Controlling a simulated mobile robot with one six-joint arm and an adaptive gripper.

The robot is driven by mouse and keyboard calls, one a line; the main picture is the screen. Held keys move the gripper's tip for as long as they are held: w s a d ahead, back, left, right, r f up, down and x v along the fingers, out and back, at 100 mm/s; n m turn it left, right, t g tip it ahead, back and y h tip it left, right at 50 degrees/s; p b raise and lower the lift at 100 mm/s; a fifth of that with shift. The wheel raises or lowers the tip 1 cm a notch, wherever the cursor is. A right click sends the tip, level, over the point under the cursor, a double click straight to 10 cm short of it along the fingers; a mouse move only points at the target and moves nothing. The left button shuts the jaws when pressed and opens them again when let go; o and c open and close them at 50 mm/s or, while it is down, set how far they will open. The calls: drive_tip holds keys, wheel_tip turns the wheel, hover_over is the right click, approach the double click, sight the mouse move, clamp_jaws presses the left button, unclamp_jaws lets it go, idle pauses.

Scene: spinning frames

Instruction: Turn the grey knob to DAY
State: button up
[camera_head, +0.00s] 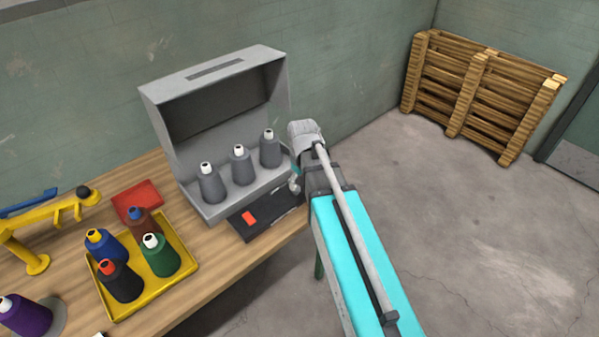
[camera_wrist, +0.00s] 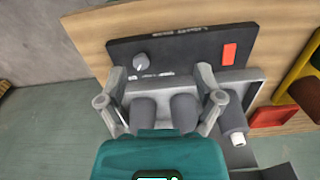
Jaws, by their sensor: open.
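The grey knob (camera_wrist: 141,61) sits on a dark panel (camera_wrist: 185,52) in the wrist view. White markings lie beside the knob, too small to read. My gripper (camera_wrist: 162,74) is open, its two grey fingers spread wide; the knob shows between the fingertips, nearer the left one, and I see no contact. In the head view the dark panel (camera_head: 240,225) lies at the table's front right edge, and my gripper (camera_head: 294,184) is over its right end. I cannot make out the knob there.
A red rectangle (camera_wrist: 229,54) is on the panel. A grey hooded housing (camera_head: 190,100) with grey thread cones (camera_head: 240,165) stands behind it. A yellow tray (camera_head: 187,272) of coloured cones, a red pad (camera_head: 137,201) and a yellow arm-like stand (camera_head: 36,262) are to the left.

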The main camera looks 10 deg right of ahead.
drive_tip(key=s+r+m+p, duration=0.1)
drive_tip(key=s+m, duration=0.3)
drive_tip(key=s, duration=0.5)
drive_tip(key=shift+a+m, duration=0.15)
drive_tip(key=shift+m, duration=0.15)
